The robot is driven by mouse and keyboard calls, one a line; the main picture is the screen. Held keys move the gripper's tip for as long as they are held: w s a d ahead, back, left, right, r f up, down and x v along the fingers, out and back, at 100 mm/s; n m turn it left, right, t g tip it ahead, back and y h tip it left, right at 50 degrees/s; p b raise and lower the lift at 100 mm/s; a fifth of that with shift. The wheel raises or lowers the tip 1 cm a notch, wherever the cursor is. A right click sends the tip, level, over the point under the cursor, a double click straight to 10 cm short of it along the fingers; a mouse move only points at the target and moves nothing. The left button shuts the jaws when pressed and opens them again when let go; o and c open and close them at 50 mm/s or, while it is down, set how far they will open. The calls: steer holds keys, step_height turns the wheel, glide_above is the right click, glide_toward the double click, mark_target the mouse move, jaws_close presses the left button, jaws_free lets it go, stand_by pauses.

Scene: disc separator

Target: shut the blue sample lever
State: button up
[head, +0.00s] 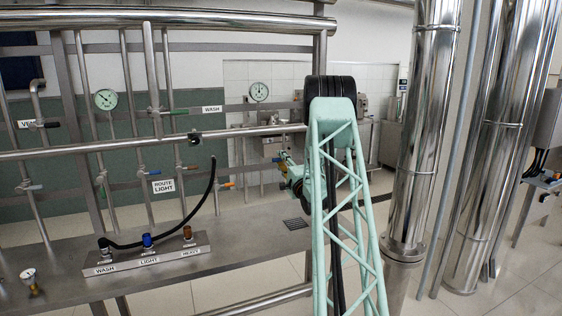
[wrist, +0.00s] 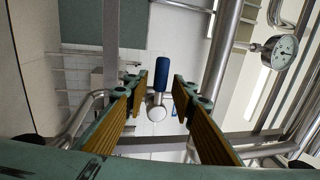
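In the wrist view a blue lever handle (wrist: 161,73) stands upright in the picture, with a rounded metal end (wrist: 157,112) below it. My gripper (wrist: 156,84) is open, one yellow-padded finger on each side of the lever. Clear gaps show between the lever and both fingers, and nothing is held. In the head view my gripper (head: 287,162) is beyond the truss arm, near the far pipework. I cannot clearly make out this lever there, as my gripper and arm cover much of that area.
A round gauge (wrist: 284,52) and steel pipes stand right of the gripper in the wrist view. In the head view an orange lever (head: 228,185) and a horizontal rail (head: 110,148) are to the left. A steel bench (head: 235,235) carries a black hose (head: 190,215).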

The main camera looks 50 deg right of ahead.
steer(key=shift+s, duration=0.15)
steer(key=v, duration=1.1)
steer(key=shift+s+a, duration=0.2)
steer(key=shift+a, duration=0.1)
steer(key=shift+w, duration=0.1)
stand_by(0.3)
